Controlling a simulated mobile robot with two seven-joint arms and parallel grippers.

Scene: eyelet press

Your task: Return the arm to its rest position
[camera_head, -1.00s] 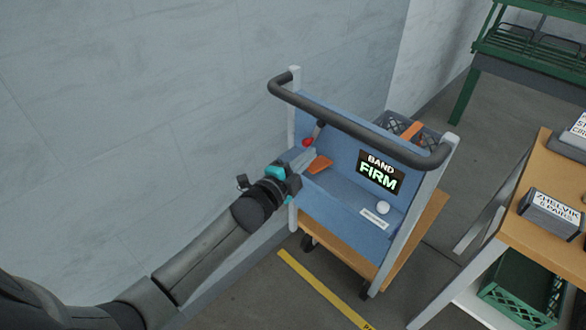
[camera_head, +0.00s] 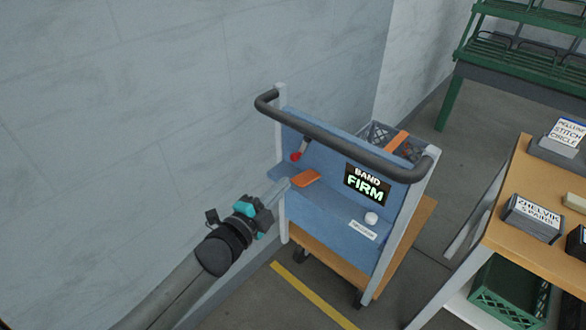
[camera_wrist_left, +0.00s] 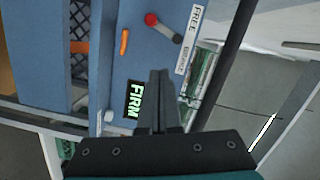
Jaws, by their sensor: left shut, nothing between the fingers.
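My left gripper (camera_head: 278,190) is shut and empty, its arm reaching in from the lower left. Its fingers point at the blue press panel on a cart (camera_head: 325,215), near the panel's left end. In the left wrist view its closed fingers (camera_wrist_left: 158,75) appear in front of the panel, holding nothing. A lever with a red knob (camera_head: 296,156) and an orange piece (camera_head: 306,178) sit on the panel, just beyond the fingertips. The red knob also shows in the left wrist view (camera_wrist_left: 151,19). A display (camera_head: 367,185) reads "BAND FIRM". My right gripper is out of view.
A dark handlebar (camera_head: 340,140) crosses the cart's top. A white knob (camera_head: 371,218) is on the panel's right. A wooden table (camera_head: 500,225) with labelled boxes stands at right, a green rack (camera_head: 520,55) behind. The pale wall is close on the left.

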